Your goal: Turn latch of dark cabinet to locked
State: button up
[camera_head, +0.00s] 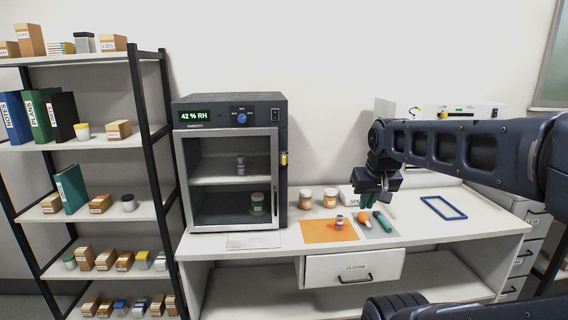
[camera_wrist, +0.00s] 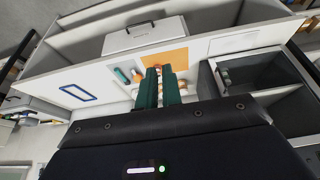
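The dark cabinet (camera_head: 230,107) stands on the white table, with a "42 % RH" display and a blue knob on top. Its glass-fronted door (camera_head: 277,170) looks shut, and jars show inside. A small yellow latch (camera_head: 284,159) sits at the door's right edge; its exact setting is too small to tell. My gripper (camera_head: 372,200) is over the table, well right of the latch and pointing down. In the wrist view its green fingers (camera_wrist: 160,72) are parted with nothing held. The cabinet shows at the right there (camera_wrist: 207,80); the latch is not clear.
An orange mat (camera_head: 318,232) with a small metal weight (camera_head: 340,221) lies between cabinet and gripper. Two jars (camera_head: 305,198) stand behind it. A teal-handled tool (camera_head: 383,222) lies below my gripper, and a blue frame (camera_head: 443,207) farther right. A shelf rack (camera_head: 145,120) stands left.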

jog(key=o, duration=0.3)
jog(key=shift+w+r, duration=0.2)
jog(key=shift+o, duration=1)
jog(key=w+a+r, duration=0.3)
jog(key=w, duration=0.4)
jog(key=w+a+r, duration=0.2)
jog(key=w+r, duration=0.2)
jog(key=w, duration=0.4)
jog(key=shift+a, duration=0.4)
send_near(284, 157)
jog(key=x, duration=1)
jog(key=shift+w, duration=0.1)
grip_shut()
